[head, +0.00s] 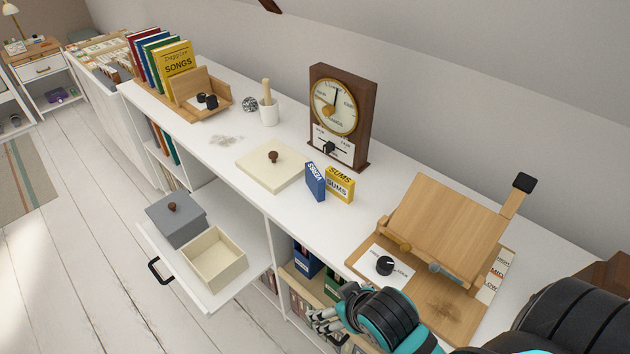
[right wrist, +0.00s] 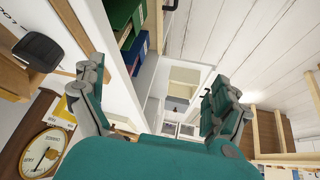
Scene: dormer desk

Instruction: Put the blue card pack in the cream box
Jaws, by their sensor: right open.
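The blue card pack (head: 315,182) stands upright on the white counter, beside a yellow card pack (head: 341,184). The cream box (head: 213,262) is open and looks empty. It sits on a pulled-out white drawer front below the counter. A cream lid with a brown knob (head: 272,168) lies on the counter. My right gripper (head: 325,318) is open and empty, in front of the counter edge and right of the cream box. Its spread fingers also show in the right wrist view (right wrist: 155,97). My left gripper is not in view.
A grey lidded box (head: 176,219) stands beside the cream box. A wooden clock (head: 339,115) is behind the packs. A wooden stand (head: 443,230) with a black knob is to their right. Binders (head: 306,259) fill the shelf below. The counter's front edge by the packs is clear.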

